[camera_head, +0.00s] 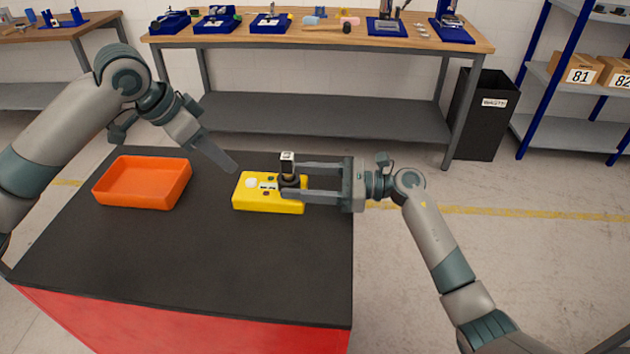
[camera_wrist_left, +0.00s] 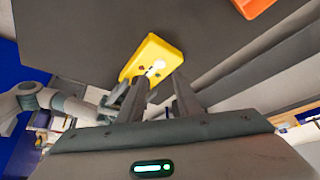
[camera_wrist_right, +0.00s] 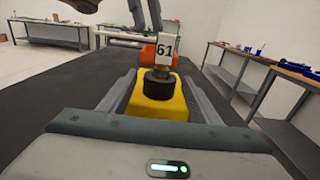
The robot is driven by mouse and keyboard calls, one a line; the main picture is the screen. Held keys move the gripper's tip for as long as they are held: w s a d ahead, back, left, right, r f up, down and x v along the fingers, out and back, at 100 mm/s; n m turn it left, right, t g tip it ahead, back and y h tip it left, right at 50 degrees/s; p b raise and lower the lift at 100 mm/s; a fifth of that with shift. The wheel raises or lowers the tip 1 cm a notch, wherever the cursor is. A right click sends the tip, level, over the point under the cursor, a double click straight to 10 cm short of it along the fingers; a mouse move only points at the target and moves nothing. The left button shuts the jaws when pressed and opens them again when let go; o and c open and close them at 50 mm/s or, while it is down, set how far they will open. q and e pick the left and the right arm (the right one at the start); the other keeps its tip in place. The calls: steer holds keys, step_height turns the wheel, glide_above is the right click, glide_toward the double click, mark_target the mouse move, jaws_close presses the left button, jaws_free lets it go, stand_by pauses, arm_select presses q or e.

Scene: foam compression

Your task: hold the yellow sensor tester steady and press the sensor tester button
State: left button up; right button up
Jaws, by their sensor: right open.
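The yellow sensor tester (camera_head: 270,206) lies flat on the dark table top. It has a round white button (camera_head: 251,183) on its left part and small dark marks beside it. A black sensor with a white tag reading 61 (camera_head: 287,163) stands upright on its right part. My right gripper (camera_head: 283,180) comes in from the right, open, its fingers on either side of the sensor; I cannot tell whether they touch it. My left gripper (camera_head: 232,168) points down above and left of the button, apart from the tester. Its fingers are apart and empty in the left wrist view (camera_wrist_left: 157,80).
An orange tray (camera_head: 140,204), which looks empty, stands left of the tester on the same table (camera_head: 200,270). The table's front is clear. Behind are a wooden workbench (camera_head: 320,40) with blue fixtures, a black waste bin (camera_head: 478,120) and a shelf with boxes.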

steer(key=shift+w+a, duration=0.1)
steer(key=shift+a, duration=0.2)
steer(key=c, duration=1.4)
arm_select(q)
jaws_close()
arm_select(e)
jaws_close()
